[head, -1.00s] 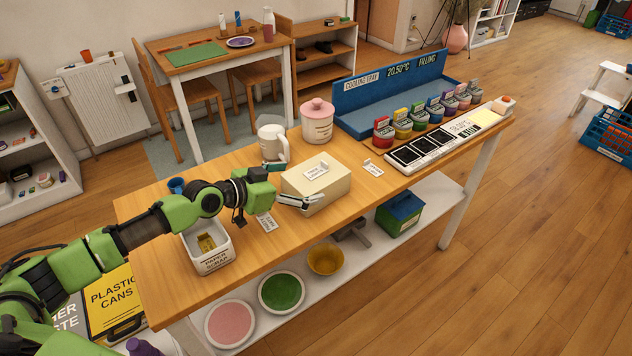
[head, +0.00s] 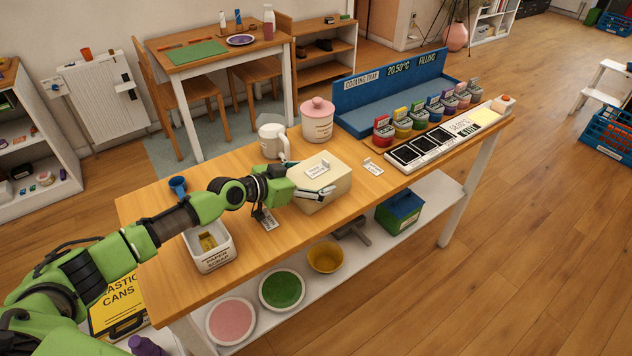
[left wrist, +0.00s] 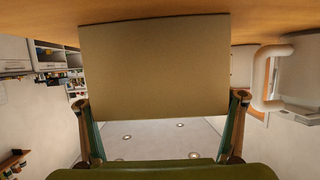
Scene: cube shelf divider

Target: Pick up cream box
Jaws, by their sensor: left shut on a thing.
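The cream box (head: 328,188) sits on the wooden workbench, with a small white label card on its top. My left gripper (head: 316,188) has its fingers along opposite sides of the box and is shut on it. In the left wrist view the box (left wrist: 155,68) fills the middle between the two fingers (left wrist: 162,128). I cannot tell whether the box is touching the bench or just above it. My right gripper is not in view.
A white mug (head: 272,141) and a pink-lidded canister (head: 317,121) stand behind the box. A paper scrap bin (head: 213,258) is below my left arm. A blue cooling tray (head: 390,95), small colored jars and a panel (head: 430,149) are to the right.

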